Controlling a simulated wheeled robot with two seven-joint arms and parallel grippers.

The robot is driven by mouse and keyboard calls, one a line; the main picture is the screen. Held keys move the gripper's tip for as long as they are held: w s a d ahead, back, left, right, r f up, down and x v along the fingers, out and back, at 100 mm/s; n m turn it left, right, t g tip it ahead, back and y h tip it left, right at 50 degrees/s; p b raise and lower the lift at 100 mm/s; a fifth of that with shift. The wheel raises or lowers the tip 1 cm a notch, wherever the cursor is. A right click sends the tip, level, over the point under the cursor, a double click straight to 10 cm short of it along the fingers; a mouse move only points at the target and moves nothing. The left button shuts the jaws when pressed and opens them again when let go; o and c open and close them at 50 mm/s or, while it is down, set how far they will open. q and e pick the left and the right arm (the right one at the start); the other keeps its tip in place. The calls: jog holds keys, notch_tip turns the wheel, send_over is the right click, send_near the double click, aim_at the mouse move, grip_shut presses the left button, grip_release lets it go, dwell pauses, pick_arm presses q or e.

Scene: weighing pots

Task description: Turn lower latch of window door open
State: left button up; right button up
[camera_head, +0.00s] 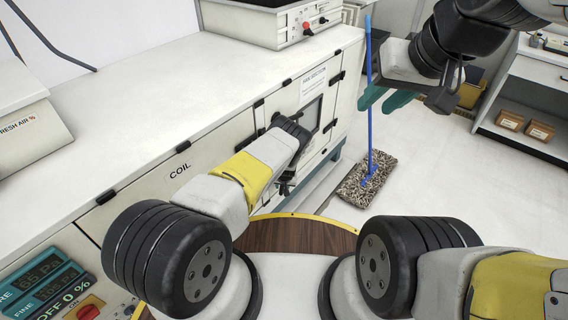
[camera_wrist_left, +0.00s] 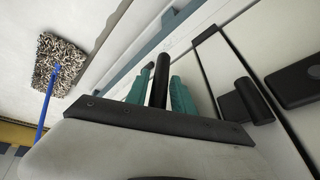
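The window door (camera_head: 297,92) is a pale panel with a small dark-framed window (camera_head: 312,114) on the front of the white cabinet. My left gripper (camera_head: 288,184) is low in front of this door, mostly hidden by my own forearm in the head view. In the left wrist view, its two teal fingers (camera_wrist_left: 161,88) stand close on either side of a black latch handle (camera_wrist_left: 161,72) and appear to grip it. Whether the latch is turned cannot be told. My right gripper (camera_head: 390,98) is open and empty in the air, right of the cabinet.
More black fittings (camera_wrist_left: 245,101) sit on the cabinet front close to the left gripper. A mop (camera_head: 368,178) with a blue pole stands on the floor right of the cabinet. A shelf with small boxes (camera_head: 525,125) is at the far right.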

pick_arm(q)
grip_shut()
dwell(1.3)
